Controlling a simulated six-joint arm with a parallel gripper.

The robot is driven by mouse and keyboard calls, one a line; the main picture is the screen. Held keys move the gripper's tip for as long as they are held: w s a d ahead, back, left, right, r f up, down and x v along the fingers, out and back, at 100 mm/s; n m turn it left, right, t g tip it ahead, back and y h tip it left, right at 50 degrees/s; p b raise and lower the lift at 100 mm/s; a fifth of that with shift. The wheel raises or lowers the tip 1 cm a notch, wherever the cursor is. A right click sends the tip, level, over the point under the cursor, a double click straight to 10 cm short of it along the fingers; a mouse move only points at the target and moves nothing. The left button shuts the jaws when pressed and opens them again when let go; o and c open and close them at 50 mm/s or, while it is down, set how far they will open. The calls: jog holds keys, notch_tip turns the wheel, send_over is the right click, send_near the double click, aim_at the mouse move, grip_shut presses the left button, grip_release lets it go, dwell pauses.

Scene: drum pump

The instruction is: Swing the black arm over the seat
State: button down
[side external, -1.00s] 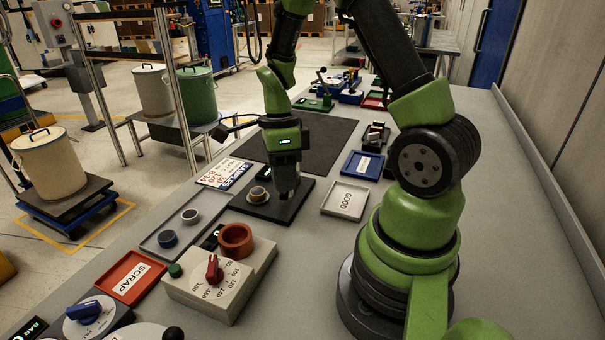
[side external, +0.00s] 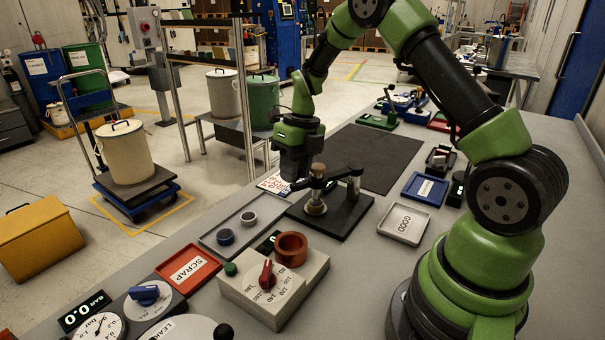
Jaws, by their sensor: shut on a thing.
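The black arm (side external: 338,178) runs from an upright post (side external: 354,186) at the right of a black base plate (side external: 345,220) toward the left. It spans over the brass-coloured seat (side external: 316,208), with a small dark fitting on the arm just above it. I cannot tell whether the fitting touches the seat. My gripper (side external: 295,179) points down at the arm's left end, just left of the seat, and is shut on the arm. The fingertips and the exact grip are dark and hard to make out.
A grey tray (side external: 209,239) with two rings lies left of the base plate. A red-ringed control box (side external: 255,310) is in front. A GOOD tray (side external: 383,231) and a blue tray (side external: 411,193) are at the right. A dark mat (side external: 385,150) lies behind, clear.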

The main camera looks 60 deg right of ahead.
jog(key=shift+w+d+m, duration=0.15)
jog(key=shift+w+m, duration=0.15)
jog(key=shift+w, duration=0.15)
jog(key=c, duration=1.2)
grip_release()
jog(key=shift+d, duration=0.1)
jog(key=shift+r, duration=0.15)
notch_tip(320, 180, up, 10)
jog(key=d, duration=0.1)
jog(key=shift+s+d+f, duration=0.2)
jog(key=shift+s+d, duration=0.1)
jog(key=shift+d, duration=0.1)
